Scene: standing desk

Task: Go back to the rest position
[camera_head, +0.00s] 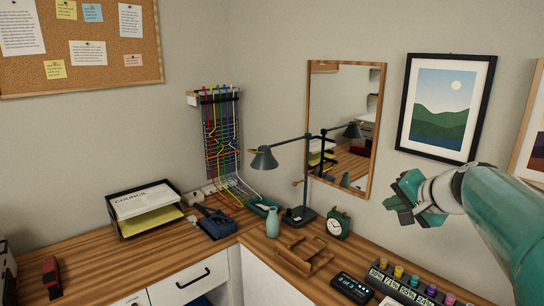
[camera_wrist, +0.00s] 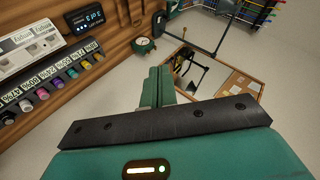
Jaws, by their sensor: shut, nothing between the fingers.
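My gripper (camera_head: 398,201) is at the right of the head view, on the end of my green and white arm. It is raised above the desk, in front of the wall below the framed landscape picture. In the wrist view, its two green fingers (camera_wrist: 158,86) are together with nothing between them. The gripper touches nothing that I can see. The wooden desk (camera_head: 90,262) lies below it.
A black lamp (camera_head: 306,172), a green clock (camera_head: 338,223), a vase (camera_head: 272,222) and a wooden stand (camera_head: 304,257) are on the desk. A row of coloured knobs (camera_head: 415,282) and a small display (camera_head: 353,287) lie below my arm. A mirror (camera_head: 344,125) hangs behind. A paper tray (camera_head: 145,210) stands left.

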